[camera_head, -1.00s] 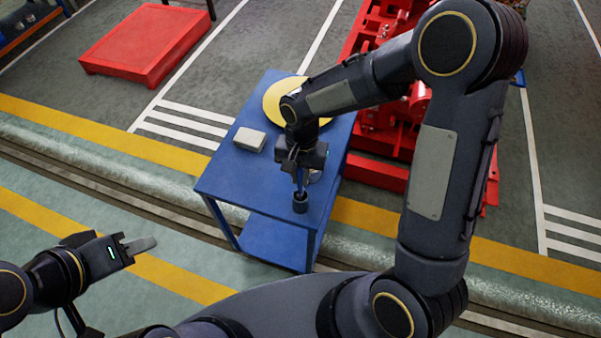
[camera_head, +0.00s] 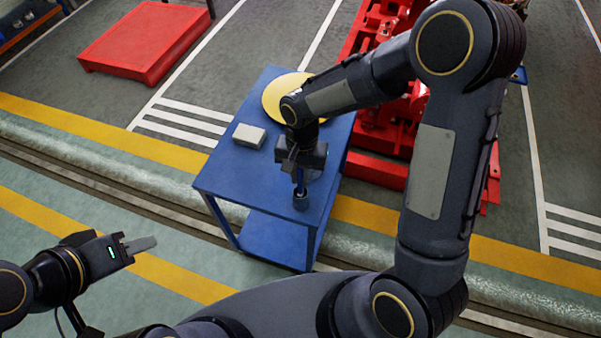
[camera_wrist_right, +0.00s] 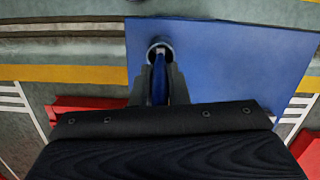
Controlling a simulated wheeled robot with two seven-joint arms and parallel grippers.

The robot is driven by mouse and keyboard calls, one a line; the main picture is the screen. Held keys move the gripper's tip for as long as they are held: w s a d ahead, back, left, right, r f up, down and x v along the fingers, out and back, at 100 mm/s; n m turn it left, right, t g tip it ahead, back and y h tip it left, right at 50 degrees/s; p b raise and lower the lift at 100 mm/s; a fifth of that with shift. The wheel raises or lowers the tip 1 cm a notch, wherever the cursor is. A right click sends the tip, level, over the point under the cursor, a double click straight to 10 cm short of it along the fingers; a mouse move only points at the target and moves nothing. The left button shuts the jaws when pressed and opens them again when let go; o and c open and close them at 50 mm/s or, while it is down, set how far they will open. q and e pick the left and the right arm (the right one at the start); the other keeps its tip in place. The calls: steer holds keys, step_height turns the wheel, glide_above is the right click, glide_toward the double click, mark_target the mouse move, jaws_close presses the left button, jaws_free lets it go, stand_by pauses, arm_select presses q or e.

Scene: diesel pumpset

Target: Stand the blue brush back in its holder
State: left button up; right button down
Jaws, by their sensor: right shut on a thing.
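The blue brush (camera_wrist_right: 158,80) is between the fingers of my right gripper (camera_wrist_right: 159,92) in the right wrist view, and the gripper is shut on it. In the head view my right gripper (camera_head: 301,176) points down over the near part of the blue table. The brush looks roughly upright there, and its lower end meets the mouth of the dark round holder (camera_head: 300,201). The holder's rim (camera_wrist_right: 160,46) also shows in the wrist view. I cannot tell how deep the brush sits. My left gripper (camera_head: 142,245) is far from the table, seen edge-on, with no object visible in it.
The blue table (camera_head: 232,178) carries a pale box (camera_head: 249,136) at left and a yellow disc (camera_head: 277,98) at the back. Red machinery (camera_head: 385,125) stands close to the table's right. A red platform (camera_head: 145,45) lies far left on the floor.

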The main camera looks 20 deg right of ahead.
steer(key=shift+f+b, duration=0.3)
steer(key=shift+f, duration=0.2)
steer(key=c, duration=1.3)
jaws_free()
steer(key=shift+r, duration=0.15)
steer(key=shift+r+p, duration=3.4)
steer(key=shift+r, duration=1.05)
